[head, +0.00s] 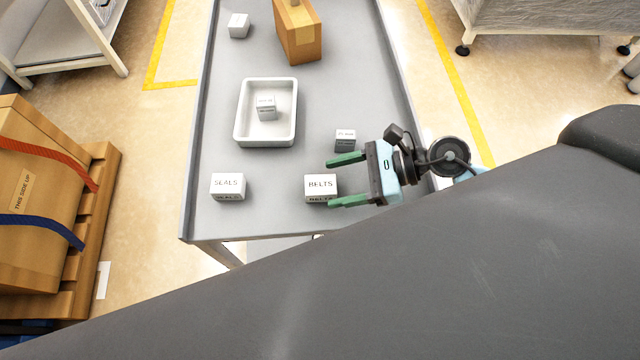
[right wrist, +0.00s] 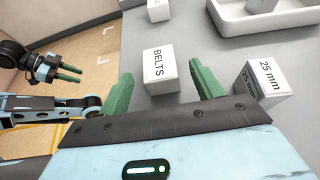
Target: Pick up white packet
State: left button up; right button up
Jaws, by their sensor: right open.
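Several small white box-like packets show; the frames do not single one out. The packet marked BELTS (head: 320,184) stands near the front of the grey table; it also shows in the right wrist view (right wrist: 155,62). My right gripper (head: 330,181) is open and empty, its green fingertips close to the right side of the BELTS packet; in the right wrist view the packet lies in front of the gap between them. A packet marked 25 mm (right wrist: 262,78) stands beside one finger. The SEALS packet (head: 228,185) stands to the left. My left gripper (right wrist: 68,73) shows small in the right wrist view.
A white tray (head: 240,130) holds another white packet (head: 266,106). One more packet (head: 239,26) and a brown carton (head: 299,40) stand farther back on the table (head: 215,155). A strapped carton on a pallet (head: 40,190) is at the left. Bare tabletop separates SEALS and BELTS.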

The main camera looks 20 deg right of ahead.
aim_at(312, 184)
jog(key=shift+p+x, duration=0.5)
jog(key=shift+x, duration=2.5)
jog(key=shift+a+r, duration=0.1)
jog(key=shift+r, duration=0.1)
jog(key=c, duration=1.1)
jog(key=shift+c, duration=0.2)
jog(key=shift+r, duration=0.15)
jog(key=shift+r, duration=0.65)
notch_tip(312, 184, up, 2)
jog(key=shift+r, duration=0.1)
jog(key=s+d+r+b, duration=0.1)
jog(key=s+d, duration=0.3)
jog(key=s, duration=1.1)
jog(key=shift+s, duration=0.25)
